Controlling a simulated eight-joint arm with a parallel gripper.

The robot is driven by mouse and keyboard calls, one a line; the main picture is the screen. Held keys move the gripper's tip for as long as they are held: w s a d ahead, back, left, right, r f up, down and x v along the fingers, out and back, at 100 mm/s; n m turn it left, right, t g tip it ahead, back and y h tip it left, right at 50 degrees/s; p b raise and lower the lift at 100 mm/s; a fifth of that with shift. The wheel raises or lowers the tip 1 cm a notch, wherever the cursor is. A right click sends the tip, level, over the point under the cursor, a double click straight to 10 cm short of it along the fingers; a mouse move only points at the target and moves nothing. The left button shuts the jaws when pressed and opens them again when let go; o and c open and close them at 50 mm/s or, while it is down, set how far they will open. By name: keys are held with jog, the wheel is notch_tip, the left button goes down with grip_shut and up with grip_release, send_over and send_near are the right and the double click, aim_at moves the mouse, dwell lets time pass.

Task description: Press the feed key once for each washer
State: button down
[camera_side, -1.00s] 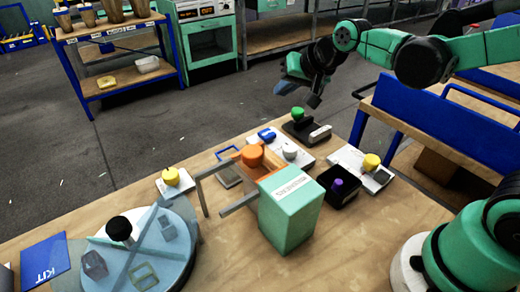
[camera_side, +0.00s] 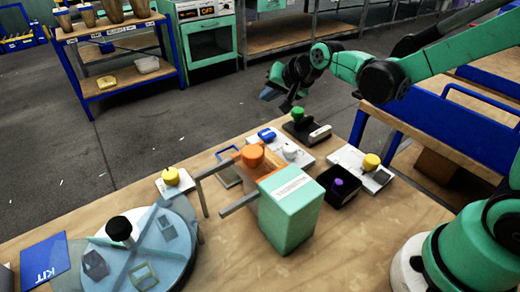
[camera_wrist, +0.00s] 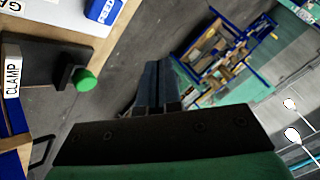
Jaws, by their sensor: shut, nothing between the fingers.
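A teal box (camera_side: 290,215) with a white label too small to read stands mid-table in the side view. A round orange key (camera_side: 252,155) sits at its top left, by two grey rails. I cannot make out any washers. My gripper (camera_side: 286,107) is above and just left of the green knob (camera_side: 298,113), apart from the orange key. In the wrist view my gripper (camera_wrist: 153,85) is shut and empty, and the green knob (camera_wrist: 84,80) is on the left, on a black base labelled CLAMP (camera_wrist: 12,80).
A round blue-grey divided dish (camera_side: 180,270) with a black knob stands front left, beside a blue KIT card (camera_side: 45,261). A yellow knob (camera_side: 171,176), a purple knob (camera_side: 338,184) and another yellow knob (camera_side: 371,161) stand on bases around the teal box.

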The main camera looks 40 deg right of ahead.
aim_at(263, 131)
jog(key=shift+f, duration=3.45)
jog(key=shift+f, duration=0.4)
jog(key=shift+f, duration=0.5)
jog(key=shift+r, duration=0.95)
jog(key=shift+r, duration=2.5)
